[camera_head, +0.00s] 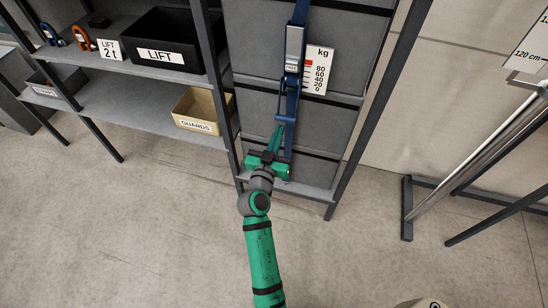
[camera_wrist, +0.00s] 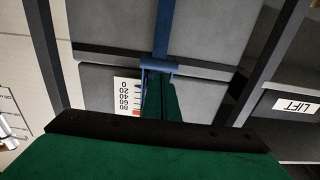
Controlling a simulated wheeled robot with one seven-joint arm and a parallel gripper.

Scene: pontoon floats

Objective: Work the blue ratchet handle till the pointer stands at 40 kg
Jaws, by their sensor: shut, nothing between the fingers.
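The blue ratchet handle (camera_head: 289,106) hangs down the front of a grey padded panel, below a silver gauge body (camera_head: 294,48) on a blue strap. A white kg scale (camera_head: 318,70) stands right of the gauge, marked 0 to 80 with a red band above 80. I cannot make out where the pointer stands. My gripper (camera_head: 278,130) is shut and empty, beside the handle's lower part. In the wrist view its fingers (camera_wrist: 159,92) reach up to the handle's blue crossbar (camera_wrist: 160,68); I cannot tell whether they touch. The scale also shows there, upside down (camera_wrist: 127,92).
A shelf at the left holds a black LIFT bin (camera_head: 165,40), a tan GUARDS bin (camera_head: 203,108) and orange and blue shackles. Dark rack posts flank the panel. A metal stand (camera_head: 470,165) is at the right. The floor in front is mostly clear.

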